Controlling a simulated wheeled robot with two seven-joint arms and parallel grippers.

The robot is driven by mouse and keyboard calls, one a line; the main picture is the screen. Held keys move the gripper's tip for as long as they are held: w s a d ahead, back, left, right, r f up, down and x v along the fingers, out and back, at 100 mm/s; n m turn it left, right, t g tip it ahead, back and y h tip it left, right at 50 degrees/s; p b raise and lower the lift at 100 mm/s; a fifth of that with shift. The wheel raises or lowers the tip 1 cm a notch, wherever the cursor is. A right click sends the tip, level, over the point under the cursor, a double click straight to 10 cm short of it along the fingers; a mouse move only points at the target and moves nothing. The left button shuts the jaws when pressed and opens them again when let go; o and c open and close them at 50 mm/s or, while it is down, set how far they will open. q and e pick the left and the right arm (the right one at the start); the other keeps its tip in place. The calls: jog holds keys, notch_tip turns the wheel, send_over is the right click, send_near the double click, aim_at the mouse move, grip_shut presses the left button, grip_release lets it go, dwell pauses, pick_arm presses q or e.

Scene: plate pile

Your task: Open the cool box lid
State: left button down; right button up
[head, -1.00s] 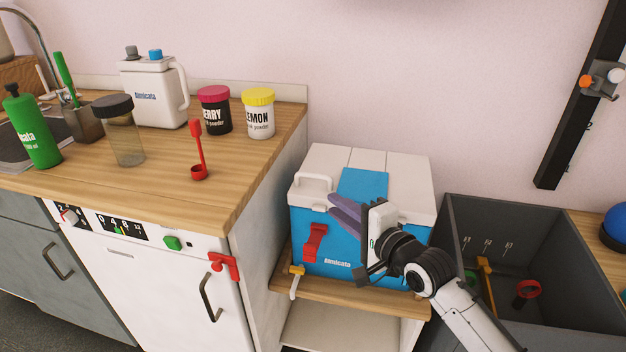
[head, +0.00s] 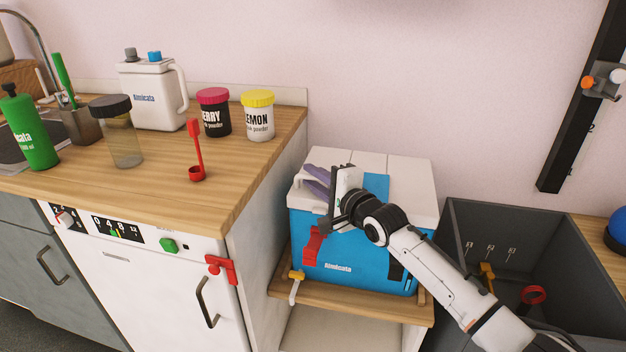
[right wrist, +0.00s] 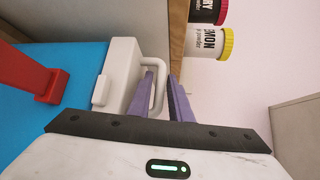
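The cool box (head: 345,262) has a blue body and a white lid (head: 405,180) with a blue panel. The lid lies shut. A white loop handle sits at the lid's left end; it shows in the right wrist view (right wrist: 158,88), and in the head view my gripper mostly hides it. A red latch (head: 313,246) is on the box front. My right gripper (head: 312,178) is open, its purple fingers at the handle. In the right wrist view (right wrist: 162,85) the handle's outer bar appears between the fingers; I cannot tell whether they touch. My left gripper is out of view.
The box stands on a low wooden shelf (head: 365,307) beside the taller counter (head: 245,180). Jars and a jug (head: 150,95) stand on the counter. A deep grey bin (head: 450,240) is close on the right. The wall is behind.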

grip_shut()
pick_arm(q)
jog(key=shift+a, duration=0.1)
